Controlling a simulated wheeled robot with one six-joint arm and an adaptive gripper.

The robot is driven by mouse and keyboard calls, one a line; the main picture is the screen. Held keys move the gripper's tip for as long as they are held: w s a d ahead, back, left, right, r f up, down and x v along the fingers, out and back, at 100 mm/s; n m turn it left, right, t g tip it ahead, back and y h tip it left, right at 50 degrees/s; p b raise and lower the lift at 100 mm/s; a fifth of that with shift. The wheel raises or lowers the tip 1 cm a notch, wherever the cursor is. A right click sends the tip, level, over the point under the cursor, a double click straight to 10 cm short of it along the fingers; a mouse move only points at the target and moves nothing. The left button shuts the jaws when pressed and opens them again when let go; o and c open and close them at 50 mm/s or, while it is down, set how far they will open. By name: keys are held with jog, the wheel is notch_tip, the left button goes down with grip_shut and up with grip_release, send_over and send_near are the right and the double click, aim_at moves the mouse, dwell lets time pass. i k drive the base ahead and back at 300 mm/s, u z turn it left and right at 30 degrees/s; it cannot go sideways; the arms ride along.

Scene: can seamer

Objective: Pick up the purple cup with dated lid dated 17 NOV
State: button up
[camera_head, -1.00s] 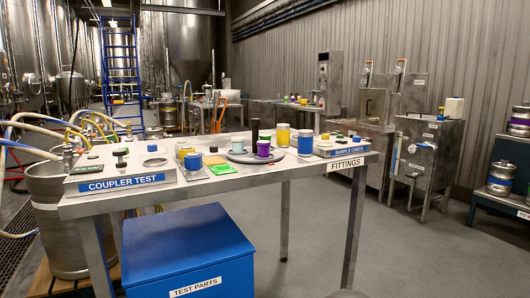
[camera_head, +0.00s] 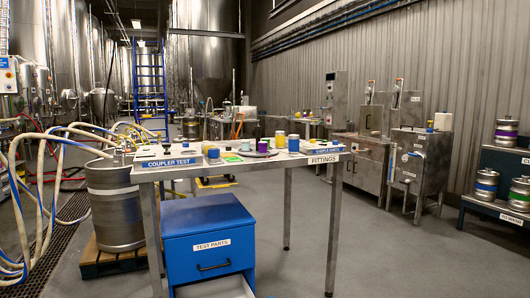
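A small purple cup (camera_head: 262,147) stands among other cups on the steel table, towards its middle right. It is too small for me to read any date on a lid. My gripper is not in view.
A keg (camera_head: 115,205) and hoses crowd the left. Floor is clear to the right.

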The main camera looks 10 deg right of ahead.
aim_at(263, 146)
jog(key=u, duration=0.7)
jog(key=i, duration=1.25)
jog(key=z, duration=0.05)
